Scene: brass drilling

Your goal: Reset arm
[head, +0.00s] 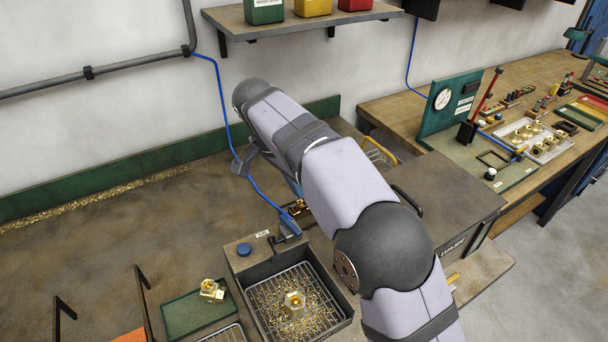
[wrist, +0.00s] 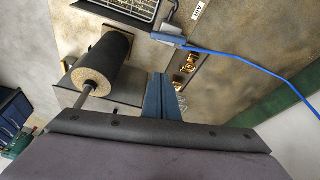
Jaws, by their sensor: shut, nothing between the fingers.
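My arm spans the middle of the head view and hides most of my gripper there. In the wrist view my gripper (wrist: 161,80) shows as two blue fingers, closed together with nothing between them. They are over the bench beside small brass parts (wrist: 188,64), which lie to their right in that view. The brass parts also show in the head view (head: 297,207), partly behind my arm.
A wire-grid chip tray (head: 262,292) holds a brass fitting (head: 293,302). Another brass fitting (head: 211,290) sits on a green mat (head: 185,318). A blue hose (head: 226,105) hangs down to the bench.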

